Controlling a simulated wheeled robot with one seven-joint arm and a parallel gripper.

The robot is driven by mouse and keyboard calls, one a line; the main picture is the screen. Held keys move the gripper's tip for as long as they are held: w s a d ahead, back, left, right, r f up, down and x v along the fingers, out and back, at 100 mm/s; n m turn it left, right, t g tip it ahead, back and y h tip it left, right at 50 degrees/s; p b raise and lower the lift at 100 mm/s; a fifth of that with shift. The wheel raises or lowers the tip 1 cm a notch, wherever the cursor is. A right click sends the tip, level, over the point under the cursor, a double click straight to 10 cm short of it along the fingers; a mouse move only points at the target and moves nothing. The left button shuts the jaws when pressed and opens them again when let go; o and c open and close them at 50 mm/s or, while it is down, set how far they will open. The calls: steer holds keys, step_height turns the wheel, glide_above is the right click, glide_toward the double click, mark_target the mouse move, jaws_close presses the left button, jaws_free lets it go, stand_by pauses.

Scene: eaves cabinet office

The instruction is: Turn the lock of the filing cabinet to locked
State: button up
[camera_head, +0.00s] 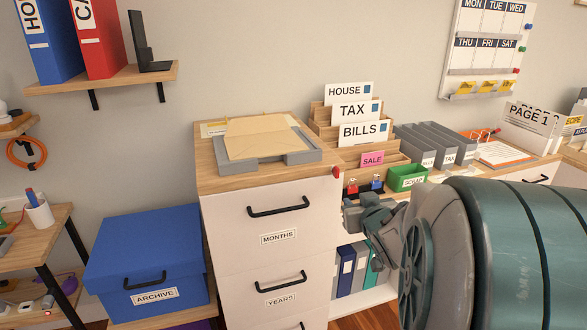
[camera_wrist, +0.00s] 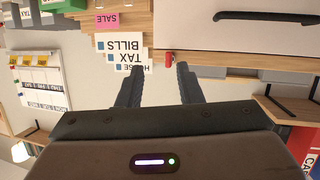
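The filing cabinet (camera_head: 231,222) is white with a wooden top and black-handled drawers labelled MONTHS and YEARS. A small red piece, which looks like the lock (camera_head: 336,171), sits at the upper right corner of its front. It also shows in the wrist view (camera_wrist: 168,57), near the space between the fingertips. It is too small to tell which way it is turned. My gripper (camera_head: 352,214) is to the right of and below the lock in the head view. In the wrist view its two fingers (camera_wrist: 160,70) are apart, with nothing held between them.
A grey tray (camera_head: 231,165) with an envelope lies on the cabinet top. A wooden sorter (camera_head: 318,112) with HOUSE, TAX and BILLS cards stands behind to the right. A blue ARCHIVE box (camera_head: 170,250) is left of the cabinet. Binders (camera_head: 346,270) stand below my gripper.

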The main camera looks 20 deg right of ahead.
mark_target(338, 172)
steer(key=w+t+y, duration=0.1)
steer(key=w, duration=0.3)
steer(key=w+n+t+y, duration=0.1)
steer(key=w, duration=0.4)
steer(key=w+d+t+y+b, duration=0.1)
steer(key=w, duration=0.3)
steer(key=shift+w+d+r+t, duration=0.1)
steer(key=shift+w+r+t, duration=0.05)
steer(key=shift+w+t, duration=0.25)
jaws_close()
